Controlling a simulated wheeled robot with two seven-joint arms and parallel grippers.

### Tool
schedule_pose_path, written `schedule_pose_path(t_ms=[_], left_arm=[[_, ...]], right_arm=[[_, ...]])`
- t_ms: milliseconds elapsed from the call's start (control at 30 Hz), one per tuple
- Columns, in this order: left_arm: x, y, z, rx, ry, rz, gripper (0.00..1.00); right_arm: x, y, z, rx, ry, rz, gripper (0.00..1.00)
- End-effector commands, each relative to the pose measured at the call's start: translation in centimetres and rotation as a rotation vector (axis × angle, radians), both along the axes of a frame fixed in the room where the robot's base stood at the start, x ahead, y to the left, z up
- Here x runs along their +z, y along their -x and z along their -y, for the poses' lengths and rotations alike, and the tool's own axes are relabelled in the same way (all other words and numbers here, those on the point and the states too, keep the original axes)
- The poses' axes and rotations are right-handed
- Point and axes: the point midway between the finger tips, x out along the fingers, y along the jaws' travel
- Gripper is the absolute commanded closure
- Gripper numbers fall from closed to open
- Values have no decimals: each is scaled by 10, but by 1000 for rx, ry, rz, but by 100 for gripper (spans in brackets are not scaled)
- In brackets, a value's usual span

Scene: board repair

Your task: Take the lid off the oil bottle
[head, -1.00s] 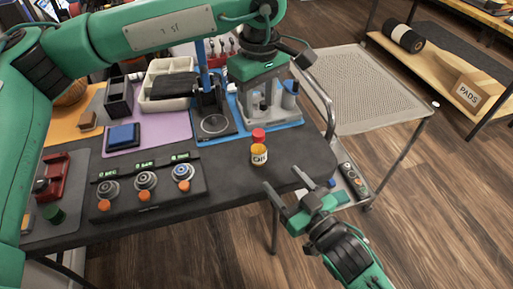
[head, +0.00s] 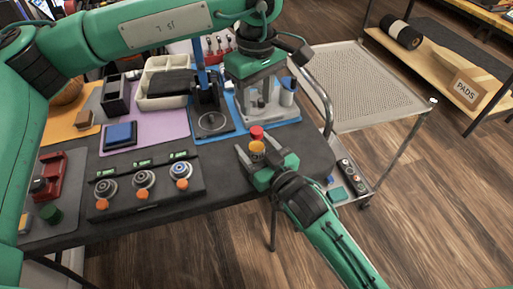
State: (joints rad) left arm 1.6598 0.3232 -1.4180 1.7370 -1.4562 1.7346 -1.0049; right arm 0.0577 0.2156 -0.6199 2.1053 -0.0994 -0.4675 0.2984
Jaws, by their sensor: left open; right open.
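The oil bottle (head: 257,150) is a small amber bottle with a pale label, standing upright near the right end of the dark table. Its red lid (head: 256,132) is on top. My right gripper (head: 258,159) is open, with one finger on each side of the bottle body. Whether the fingers touch the bottle cannot be told. My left gripper (head: 263,110) points down, open and empty, over the blue mat behind the bottle. The lower front of the bottle is partly hidden by my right gripper.
A control panel with several knobs (head: 145,186) lies left of the bottle. A stand on a dark base (head: 212,124) is behind it. The blue mat (head: 288,121) holds a small bottle (head: 287,92). A mesh-topped cart (head: 345,85) stands to the right, past the table edge.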

Motion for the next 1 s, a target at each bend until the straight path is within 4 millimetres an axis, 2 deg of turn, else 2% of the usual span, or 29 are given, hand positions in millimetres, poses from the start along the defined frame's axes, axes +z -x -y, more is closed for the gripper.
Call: schedule_pose_path(t_ms=[133, 400, 467, 733, 1000], left_arm=[[0, 0, 0, 0, 0, 0, 57], [0, 0, 0, 0, 0, 0, 57], [0, 0, 0, 0, 0, 0, 57], [0, 0, 0, -90, 0, 0, 57], [0, 0, 0, -478, 0, 0, 57]], right_arm=[[0, 0, 0, 0, 0, 0, 38], [0, 0, 0, 0, 0, 0, 91], [0, 0, 0, 0, 0, 0, 100], [0, 0, 0, 0, 0, 0, 100], [0, 0, 0, 0, 0, 0, 100]])
